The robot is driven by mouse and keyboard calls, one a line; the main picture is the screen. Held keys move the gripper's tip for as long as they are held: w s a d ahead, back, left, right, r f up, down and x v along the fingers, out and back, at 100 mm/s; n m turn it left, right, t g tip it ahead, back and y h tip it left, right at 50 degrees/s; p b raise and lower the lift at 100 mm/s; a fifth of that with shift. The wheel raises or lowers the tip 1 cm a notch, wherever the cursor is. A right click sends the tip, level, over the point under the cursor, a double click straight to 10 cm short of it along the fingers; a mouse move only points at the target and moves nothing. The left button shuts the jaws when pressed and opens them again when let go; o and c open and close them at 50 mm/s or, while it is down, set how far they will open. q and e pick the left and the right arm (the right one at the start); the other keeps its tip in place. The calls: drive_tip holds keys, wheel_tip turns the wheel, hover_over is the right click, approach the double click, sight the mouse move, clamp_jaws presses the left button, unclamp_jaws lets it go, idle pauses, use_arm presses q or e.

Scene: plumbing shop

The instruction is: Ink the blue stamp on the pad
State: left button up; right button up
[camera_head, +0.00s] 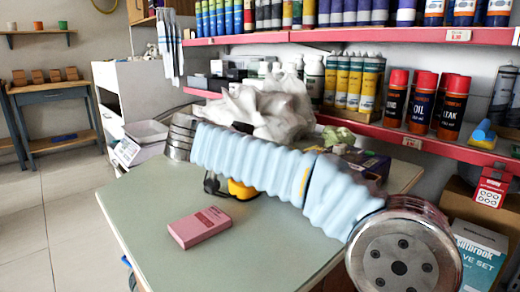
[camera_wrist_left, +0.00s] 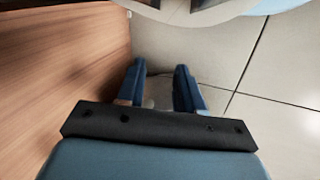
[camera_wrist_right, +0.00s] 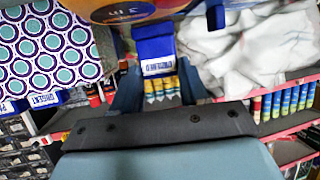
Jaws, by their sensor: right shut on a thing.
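The blue stamp (camera_wrist_right: 154,46), a blue block with a white printed label, sits between the fingers of my right gripper (camera_wrist_right: 158,76) in the right wrist view. That gripper is shut on it. In the head view my right arm crosses the table and neither its fingers nor the stamp can be made out. A flat pink box (camera_head: 200,227) with small print lies on the table in front of the arm; it may be the pad, but I cannot tell. My left gripper (camera_wrist_left: 160,88) is open and empty above the floor, beside a wooden panel.
The green table (camera_head: 255,250) is clear around the pink box. A yellow and black object (camera_head: 240,189) is partly hidden under my arm. A crumpled white bag (camera_head: 262,105) lies behind the arm. Red-edged shelves (camera_head: 440,140) with bottles and cans stand at the back and right.

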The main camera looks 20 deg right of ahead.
drive_tip(key=shift+f+b, duration=0.75)
idle(1.4)
wheel_tip(320, 180, up, 6)
drive_tip(key=p, duration=0.4)
idle(0.3)
drive_tip(key=shift+r, duration=0.1)
